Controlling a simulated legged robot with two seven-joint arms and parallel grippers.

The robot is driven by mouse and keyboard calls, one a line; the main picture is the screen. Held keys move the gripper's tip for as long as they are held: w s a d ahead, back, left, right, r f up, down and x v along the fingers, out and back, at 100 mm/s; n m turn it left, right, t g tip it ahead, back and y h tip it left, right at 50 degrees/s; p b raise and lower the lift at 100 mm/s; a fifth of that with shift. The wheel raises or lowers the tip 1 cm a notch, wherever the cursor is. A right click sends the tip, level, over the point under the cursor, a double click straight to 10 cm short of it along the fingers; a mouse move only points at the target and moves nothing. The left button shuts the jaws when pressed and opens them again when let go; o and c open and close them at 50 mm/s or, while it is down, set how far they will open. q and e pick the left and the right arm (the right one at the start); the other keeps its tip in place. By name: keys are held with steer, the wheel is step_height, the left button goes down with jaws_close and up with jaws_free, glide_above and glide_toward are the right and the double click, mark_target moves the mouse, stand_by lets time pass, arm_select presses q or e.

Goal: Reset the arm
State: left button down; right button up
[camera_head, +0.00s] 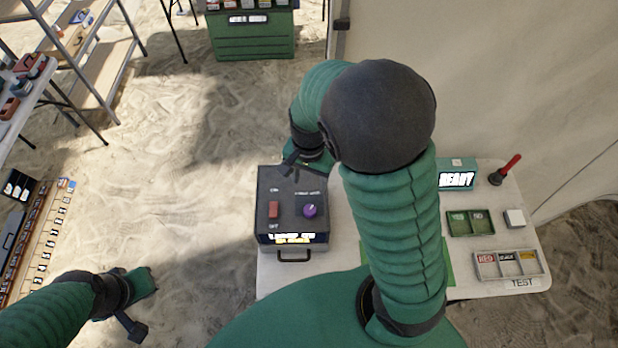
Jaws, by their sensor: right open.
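My right arm (400,235) is green with a dark round elbow (378,115). It rises over the white table and bends left and down. Its gripper (296,160) is at the back edge of a dark control box (285,187), open, with the fingertips partly hard to see; I cannot tell whether it touches the box. The box has a red switch, a purple knob, a lit display and a front handle. My left gripper (143,307) is low at the left, above sand and away from the table; its jaw state is unclear.
The white table (340,270) also holds a lit "READY" box (457,175), a red-handled lever (507,168), a green two-part tray (470,224) and a grey labelled tray (480,267). Shelves (95,70) and a green crate (250,38) stand behind. Open sand lies left of the table.

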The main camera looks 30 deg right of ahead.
steer(key=s+a+f+n+t+b, duration=0.2)
steer(key=s+a+f+n+b, duration=0.2)
steer(key=f+n+b, duration=0.4)
steer(key=n+b, duration=0.2)
steer(key=n, duration=0.1)
steer(key=shift+s+a+t+b, duration=0.2)
steer(key=shift+s+t+b, duration=0.1)
steer(key=shift+s+t, duration=0.1)
steer(key=shift+f, duration=0.1)
stand_by(2.3)
